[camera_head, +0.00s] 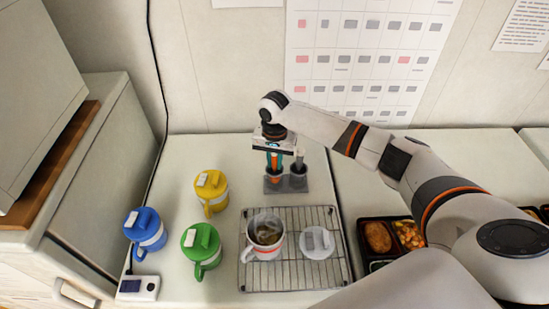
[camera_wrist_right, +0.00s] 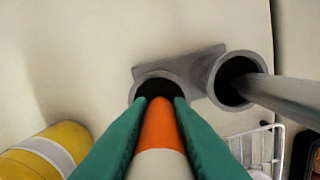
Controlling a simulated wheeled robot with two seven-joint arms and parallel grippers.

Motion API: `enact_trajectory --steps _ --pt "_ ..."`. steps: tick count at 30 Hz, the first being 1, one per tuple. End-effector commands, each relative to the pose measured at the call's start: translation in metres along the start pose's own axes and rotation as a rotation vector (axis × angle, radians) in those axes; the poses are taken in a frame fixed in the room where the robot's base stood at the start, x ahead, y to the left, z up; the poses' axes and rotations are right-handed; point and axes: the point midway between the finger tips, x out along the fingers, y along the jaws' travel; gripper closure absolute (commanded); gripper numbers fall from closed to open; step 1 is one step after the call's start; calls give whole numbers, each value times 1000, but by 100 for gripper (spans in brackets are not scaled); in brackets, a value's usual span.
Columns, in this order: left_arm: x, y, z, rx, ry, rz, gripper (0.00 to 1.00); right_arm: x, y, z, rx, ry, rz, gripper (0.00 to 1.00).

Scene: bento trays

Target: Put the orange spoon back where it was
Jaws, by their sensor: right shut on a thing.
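The orange spoon (camera_wrist_right: 160,130) has an orange and white handle and points down at the left tube of a grey two-tube holder (camera_head: 273,183). My right gripper (camera_head: 274,162) is shut on the spoon, directly above that tube. In the right wrist view its green fingers flank the handle, and the orange part meets the dark mouth of the tube (camera_wrist_right: 142,84). How deep the spoon sits is hidden by the fingers. A grey rod-like utensil (camera_wrist_right: 285,92) stands in the other tube. My left gripper is not in view.
A wire rack (camera_head: 285,275) holds an open mug (camera_head: 265,237) and a white lid (camera_head: 317,243). Yellow (camera_head: 211,191), green (camera_head: 201,249) and blue (camera_head: 146,230) lidded mugs stand left. Food trays (camera_head: 392,238) lie right.

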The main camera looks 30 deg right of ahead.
Motion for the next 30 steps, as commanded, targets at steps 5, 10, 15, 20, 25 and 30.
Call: enact_trajectory --steps 5,10,15,20,25,30 --pt "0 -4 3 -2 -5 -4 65 1 0 0 0 -1 1 100" --pt "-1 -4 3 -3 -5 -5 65 3 0 0 0 0 1 100" --pt "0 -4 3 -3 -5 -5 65 3 0 0 0 -1 1 60" --pt "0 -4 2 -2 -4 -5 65 3 0 0 0 -1 1 60" --pt "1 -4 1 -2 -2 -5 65 -1 0 0 -1 -2 2 60" --pt "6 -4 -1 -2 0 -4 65 -25 1 1 -1 -4 5 60"
